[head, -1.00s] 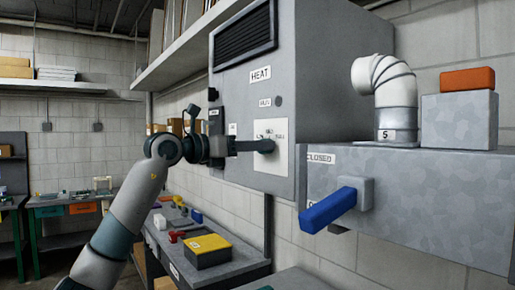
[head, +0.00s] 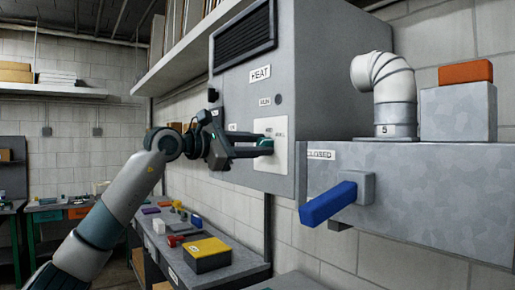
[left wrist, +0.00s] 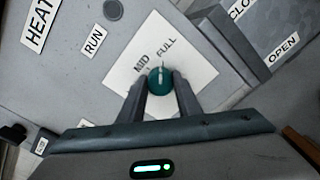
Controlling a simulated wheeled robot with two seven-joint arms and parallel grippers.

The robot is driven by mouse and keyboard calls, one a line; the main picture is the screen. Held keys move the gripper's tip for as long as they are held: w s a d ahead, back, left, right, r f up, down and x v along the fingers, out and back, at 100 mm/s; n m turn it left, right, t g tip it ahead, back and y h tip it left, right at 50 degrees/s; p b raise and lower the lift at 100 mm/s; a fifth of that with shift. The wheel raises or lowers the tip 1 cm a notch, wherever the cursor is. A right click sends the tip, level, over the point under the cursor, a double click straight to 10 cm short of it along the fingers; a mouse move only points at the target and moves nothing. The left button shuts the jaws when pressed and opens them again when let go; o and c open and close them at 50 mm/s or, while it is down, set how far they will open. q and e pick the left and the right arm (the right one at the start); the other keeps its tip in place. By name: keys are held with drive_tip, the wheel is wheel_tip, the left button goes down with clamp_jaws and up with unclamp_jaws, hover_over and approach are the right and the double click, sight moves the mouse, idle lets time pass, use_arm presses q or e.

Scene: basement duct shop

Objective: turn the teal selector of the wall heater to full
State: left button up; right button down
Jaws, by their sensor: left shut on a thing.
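The teal selector (left wrist: 160,78) is a round knob on the white dial plate (left wrist: 195,50) of the grey wall heater (head: 240,85). My left gripper (head: 258,146) reaches it from the left in the head view. In the left wrist view its two fingers (left wrist: 160,88) are shut on the knob's sides. A pale line on the knob points up, toward the mark below the FULL label (left wrist: 166,48); the MID label (left wrist: 141,66) is to its left. In the head view the fingers hide most of the knob. My right gripper is not in view.
A grey duct box (head: 420,195) with a blue lever (head: 328,204) stands right of the heater. Its CLOSED label shows. A white elbow pipe (head: 390,90) and an orange block (head: 466,72) are above it. A bench (head: 240,268) with a yellow-topped box (head: 207,253) lies below.

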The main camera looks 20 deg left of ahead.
use_arm(q)
drive_tip(key=shift+m, duration=0.8)
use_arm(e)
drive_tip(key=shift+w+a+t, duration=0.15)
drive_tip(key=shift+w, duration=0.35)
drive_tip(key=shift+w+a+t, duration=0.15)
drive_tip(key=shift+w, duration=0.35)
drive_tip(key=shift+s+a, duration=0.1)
use_arm(q)
drive_tip(key=o, duration=1.1)
drive_tip(key=shift+c, duration=0.2)
drive_tip(key=shift+s, duration=0.1)
